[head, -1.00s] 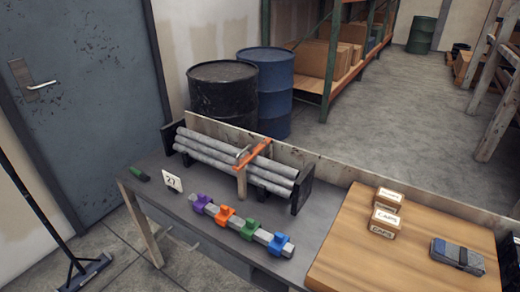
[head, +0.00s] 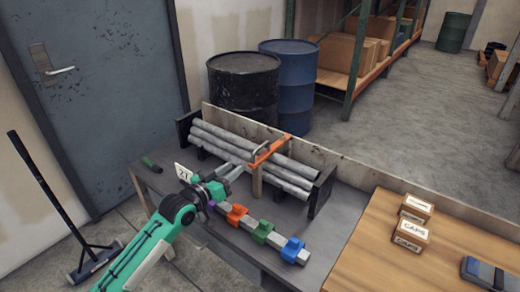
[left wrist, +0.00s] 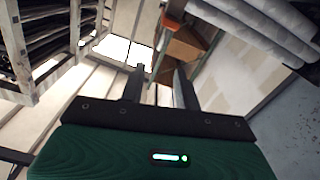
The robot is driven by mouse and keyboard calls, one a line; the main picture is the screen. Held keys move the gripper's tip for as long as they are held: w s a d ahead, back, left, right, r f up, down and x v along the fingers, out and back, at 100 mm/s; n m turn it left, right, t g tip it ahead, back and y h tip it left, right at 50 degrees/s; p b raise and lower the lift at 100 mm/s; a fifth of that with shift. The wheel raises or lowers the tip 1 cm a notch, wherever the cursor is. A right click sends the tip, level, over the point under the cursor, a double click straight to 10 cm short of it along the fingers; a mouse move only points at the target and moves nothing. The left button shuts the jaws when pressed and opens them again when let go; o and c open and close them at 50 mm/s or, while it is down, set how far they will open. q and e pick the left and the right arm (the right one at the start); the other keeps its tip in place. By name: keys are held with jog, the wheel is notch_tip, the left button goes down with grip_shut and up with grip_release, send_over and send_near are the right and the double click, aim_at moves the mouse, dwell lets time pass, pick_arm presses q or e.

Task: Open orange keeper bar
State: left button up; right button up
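The orange keeper bar (head: 272,148) lies across the grey pipes (head: 296,167) in their rack, on top of a wooden post (head: 257,181). A grey metal handle or latch sits near the bar's middle. My left gripper (head: 232,170) is in front of the rack, to the left of the bar and apart from it. In the left wrist view the fingers of my left gripper (left wrist: 158,78) stand apart with nothing between them. Grey pipes (left wrist: 255,22) show at that view's upper right. My right gripper is not in view.
Orange, green and blue clamps (head: 263,231) sit on a grey bar along the table front; my arm partly covers the purple one. A number card (head: 183,172) stands behind my wrist. Small boxes (head: 411,233) stand on the wooden board at right. Drums (head: 243,80) stand behind the rack.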

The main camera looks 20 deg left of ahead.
aim_at(257, 149)
pick_arm(q)
jog(key=p+x, duration=0.1)
jog(key=x, duration=1.1)
jog(key=shift+w+d, duration=0.1)
jog(key=shift+w, duration=0.1)
jog(key=shift+w+d, duration=0.15)
jog(key=shift+w, duration=0.4)
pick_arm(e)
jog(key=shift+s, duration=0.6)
pick_arm(q)
jog(key=shift+c, duration=0.2)
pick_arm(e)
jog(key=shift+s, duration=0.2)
pick_arm(q)
grip_shut()
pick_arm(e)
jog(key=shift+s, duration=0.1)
